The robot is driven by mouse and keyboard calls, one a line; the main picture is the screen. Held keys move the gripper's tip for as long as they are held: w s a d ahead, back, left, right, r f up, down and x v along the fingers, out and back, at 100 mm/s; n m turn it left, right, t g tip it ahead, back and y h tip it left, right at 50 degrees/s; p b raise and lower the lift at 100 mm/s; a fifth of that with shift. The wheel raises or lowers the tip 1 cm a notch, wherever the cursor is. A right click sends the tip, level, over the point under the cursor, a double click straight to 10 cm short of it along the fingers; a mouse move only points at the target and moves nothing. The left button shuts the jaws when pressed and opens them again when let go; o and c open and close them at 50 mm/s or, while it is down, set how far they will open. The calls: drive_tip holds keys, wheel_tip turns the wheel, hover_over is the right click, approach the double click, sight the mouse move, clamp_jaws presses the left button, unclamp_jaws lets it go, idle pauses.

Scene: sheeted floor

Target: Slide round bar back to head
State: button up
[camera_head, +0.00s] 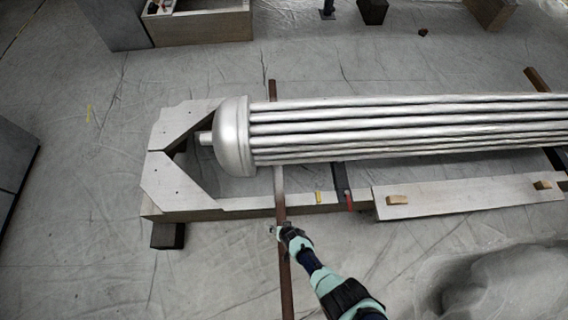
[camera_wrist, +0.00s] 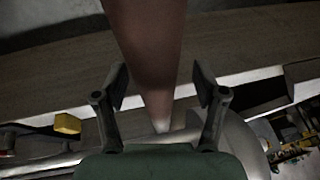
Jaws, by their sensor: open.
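A brown round bar (camera_head: 286,270) lies crosswise, passing under the silver fluted column (camera_head: 400,125) near its domed end (camera_head: 232,137). It sticks out at the front and a little at the back. My gripper (camera_head: 276,231) is at the bar, just in front of the timber frame. In the wrist view the bar (camera_wrist: 148,40) runs between the two fingers of my gripper (camera_wrist: 162,82). The fingers are open, one on each side of the bar, with gaps showing. Part of the bar is hidden under the column.
The pale timber frame (camera_head: 180,185) surrounds the column's domed end. A plank (camera_head: 465,196) with small wooden blocks lies front right. A dark strap (camera_head: 341,185) with a red end sits right of the bar. A rough stone lump (camera_head: 500,285) is at lower right.

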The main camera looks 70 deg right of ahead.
drive_tip(key=v, duration=1.1)
drive_tip(key=shift+s+r, duration=0.2)
drive_tip(key=shift+r, duration=0.1)
drive_tip(key=shift+a, duration=0.1)
